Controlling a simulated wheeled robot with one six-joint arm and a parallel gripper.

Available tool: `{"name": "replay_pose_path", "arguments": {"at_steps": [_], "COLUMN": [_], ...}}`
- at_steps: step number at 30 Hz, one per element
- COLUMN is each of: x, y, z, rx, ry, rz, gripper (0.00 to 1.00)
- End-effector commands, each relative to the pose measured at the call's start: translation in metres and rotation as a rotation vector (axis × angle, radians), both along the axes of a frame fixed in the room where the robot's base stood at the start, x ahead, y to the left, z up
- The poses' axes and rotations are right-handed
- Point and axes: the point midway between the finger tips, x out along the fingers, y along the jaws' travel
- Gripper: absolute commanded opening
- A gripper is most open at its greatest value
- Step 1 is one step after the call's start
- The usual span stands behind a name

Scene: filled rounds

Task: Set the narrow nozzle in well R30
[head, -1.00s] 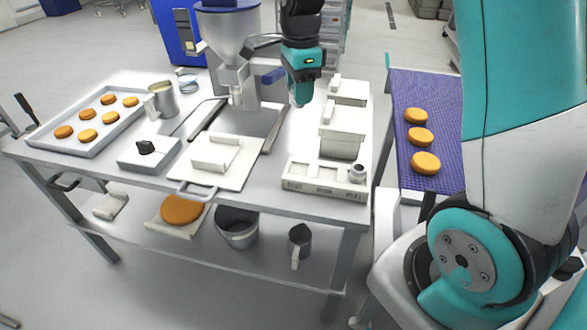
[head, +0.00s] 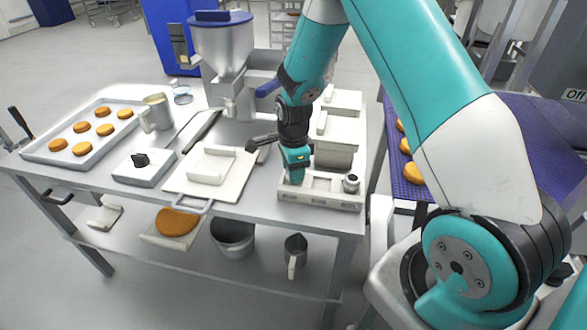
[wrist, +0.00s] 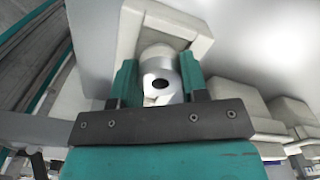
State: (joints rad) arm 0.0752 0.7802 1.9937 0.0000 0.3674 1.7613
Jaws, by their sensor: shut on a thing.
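My gripper (head: 296,174) is at the left end of the white rack (head: 325,201) on the near right of the table, pointing down. In the wrist view my gripper (wrist: 158,84) is shut on a silver, round nozzle (wrist: 160,62) with a dark bore, one teal finger on each side. A pale, squared block lies just behind the nozzle there. The held nozzle is hidden in the head view, and I cannot tell whether it is seated or just above a well. A second metal nozzle (head: 351,183) stands at the rack's right end. The well labels are unreadable.
White lidded boxes (head: 336,150) stand behind the rack. A white board (head: 208,170) lies to the left, and the hopper machine (head: 222,50) stands at the back. A tray of patties (head: 85,140) is far left; the purple conveyor (head: 410,185) is right.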

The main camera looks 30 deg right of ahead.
Motion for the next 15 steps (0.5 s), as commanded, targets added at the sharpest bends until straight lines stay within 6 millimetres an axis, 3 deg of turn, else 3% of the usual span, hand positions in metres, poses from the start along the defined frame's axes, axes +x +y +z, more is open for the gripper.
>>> {"name": "replay_pose_path", "arguments": {"at_steps": [11, 12, 15], "x": [0.0002, 0.0002, 0.0001], "y": [-0.0001, -0.0001, 0.0], "z": [-0.0059, -0.0056, -0.0051], "rx": [0.0, 0.0, 0.0], "ry": [0.0, -0.001, 0.0], "rz": [0.0, 0.0, 0.0], "gripper": [0.16, 0.45, 0.66]}}
